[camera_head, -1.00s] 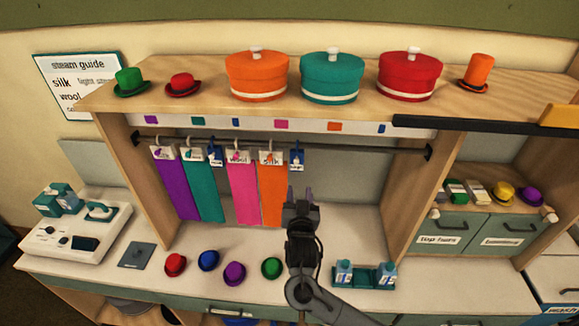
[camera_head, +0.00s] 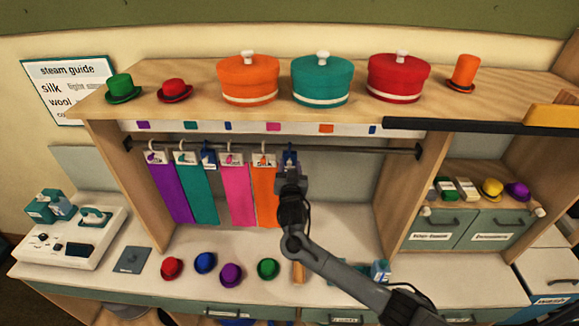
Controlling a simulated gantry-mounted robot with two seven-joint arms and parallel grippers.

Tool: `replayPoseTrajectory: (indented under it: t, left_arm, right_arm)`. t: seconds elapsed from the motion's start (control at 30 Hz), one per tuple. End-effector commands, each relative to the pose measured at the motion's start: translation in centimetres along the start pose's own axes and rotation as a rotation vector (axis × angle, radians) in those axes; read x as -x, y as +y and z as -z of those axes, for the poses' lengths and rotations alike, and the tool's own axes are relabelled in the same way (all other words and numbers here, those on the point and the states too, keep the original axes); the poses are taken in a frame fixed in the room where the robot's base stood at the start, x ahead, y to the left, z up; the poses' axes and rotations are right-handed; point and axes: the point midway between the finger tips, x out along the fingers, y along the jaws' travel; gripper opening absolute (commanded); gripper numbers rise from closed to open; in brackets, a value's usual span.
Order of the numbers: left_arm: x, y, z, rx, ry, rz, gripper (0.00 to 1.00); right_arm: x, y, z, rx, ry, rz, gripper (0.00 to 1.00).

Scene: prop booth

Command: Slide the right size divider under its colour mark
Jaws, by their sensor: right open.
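Two blue size dividers hang on the dark rail (camera_head: 345,147). The left divider (camera_head: 208,156) is between the teal and pink scarves. The right divider (camera_head: 289,155) hangs just right of the orange scarf (camera_head: 265,192). Colour marks line the white strip above: purple (camera_head: 143,125), teal (camera_head: 191,126), blue (camera_head: 232,127), pink (camera_head: 273,127), orange (camera_head: 326,129) and another blue (camera_head: 372,130). My right gripper (camera_head: 289,169) is open at the right divider's lower part, partly covering it. I cannot tell whether they touch. My left gripper is not in view.
Purple (camera_head: 170,193), teal (camera_head: 197,193) and pink (camera_head: 238,193) scarves hang at left. The rail right of the right divider is empty up to its end bracket. Hat boxes stand on the shelf above. Small hats and a teal tray (camera_head: 335,270), partly behind my arm, are on the counter.

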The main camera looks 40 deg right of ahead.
Motion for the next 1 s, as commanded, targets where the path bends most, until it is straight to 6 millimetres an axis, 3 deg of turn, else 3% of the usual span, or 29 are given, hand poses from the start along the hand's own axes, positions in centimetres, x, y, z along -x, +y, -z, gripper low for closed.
replayPoseTrajectory:
  t: [0.3,0.6,1.0]
  left_arm:
    - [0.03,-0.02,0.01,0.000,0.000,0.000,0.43]
    - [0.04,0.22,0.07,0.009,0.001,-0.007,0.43]
    - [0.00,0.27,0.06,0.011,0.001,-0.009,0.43]
  right_arm:
    - [-0.20,-0.01,0.02,-0.001,0.001,0.000,0.45]
    - [-0.18,0.00,0.01,-0.001,0.000,0.000,0.00]
    - [-0.10,-0.17,-0.05,-0.001,-0.001,0.006,0.00]
